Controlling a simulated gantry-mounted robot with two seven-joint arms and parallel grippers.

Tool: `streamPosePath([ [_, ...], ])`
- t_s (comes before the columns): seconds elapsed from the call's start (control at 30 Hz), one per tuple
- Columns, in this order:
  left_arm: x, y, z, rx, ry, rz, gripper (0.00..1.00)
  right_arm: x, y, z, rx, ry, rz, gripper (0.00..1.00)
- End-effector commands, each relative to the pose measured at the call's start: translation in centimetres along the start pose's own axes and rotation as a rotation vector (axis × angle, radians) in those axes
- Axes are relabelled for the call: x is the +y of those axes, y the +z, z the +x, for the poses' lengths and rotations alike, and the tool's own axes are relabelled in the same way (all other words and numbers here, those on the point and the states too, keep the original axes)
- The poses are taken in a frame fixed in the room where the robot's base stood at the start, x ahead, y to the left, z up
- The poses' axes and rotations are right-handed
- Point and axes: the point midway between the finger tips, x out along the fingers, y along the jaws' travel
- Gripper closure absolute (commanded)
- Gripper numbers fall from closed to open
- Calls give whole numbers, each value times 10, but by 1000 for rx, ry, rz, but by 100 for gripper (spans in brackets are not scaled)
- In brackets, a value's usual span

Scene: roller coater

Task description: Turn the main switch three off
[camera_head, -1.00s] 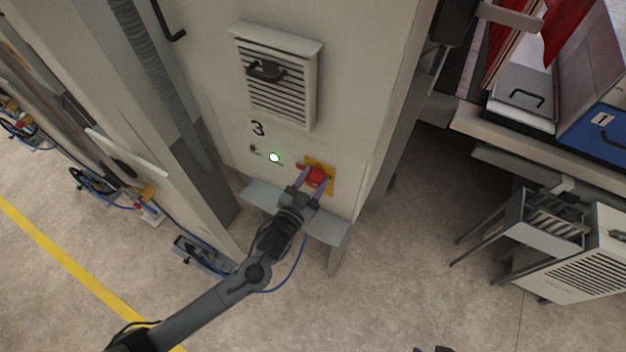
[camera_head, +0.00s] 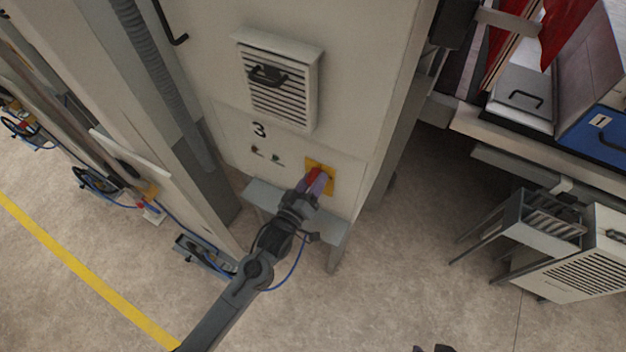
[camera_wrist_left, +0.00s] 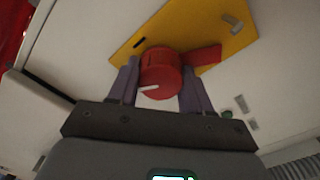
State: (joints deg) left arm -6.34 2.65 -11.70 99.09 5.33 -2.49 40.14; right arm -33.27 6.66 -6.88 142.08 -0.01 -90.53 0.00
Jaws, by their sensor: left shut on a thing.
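Main switch three is a red rotary knob (camera_head: 314,175) on a yellow plate (camera_head: 328,168), low on the pale cabinet under the number 3. In the left wrist view the round red knob (camera_wrist_left: 160,77) shows a white mark towards its lower left, and a red handle part sticks out to its right. My left gripper (camera_head: 318,182) is shut on the knob, with one purple finger on each side of it in the left wrist view. The fingers hide part of the knob in the head view. The indicator lamp (camera_head: 276,158) left of the plate is unlit.
A grey ledge (camera_head: 265,195) juts out below the switch panel. A louvred vent cover (camera_head: 278,85) sits above it. A bench with a blue case (camera_head: 600,135) stands at the right. A small dark shape at the bottom edge may be my right gripper (camera_head: 435,348).

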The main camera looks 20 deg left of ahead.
Motion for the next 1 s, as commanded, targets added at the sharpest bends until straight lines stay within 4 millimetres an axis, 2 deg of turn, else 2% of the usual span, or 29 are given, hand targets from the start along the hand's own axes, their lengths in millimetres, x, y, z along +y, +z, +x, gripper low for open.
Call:
streamPosePath([
  [0.2,1,-2,0,4,1,-191,82,0,-2,-6,1,-1,2,57],
  [0.5,0,-2,0,4,1,-374,82,0,-3,-10,0,0,0,57],
  [1.0,-1,-2,0,4,2,-457,82,2,-3,-12,0,6,-8,57],
])
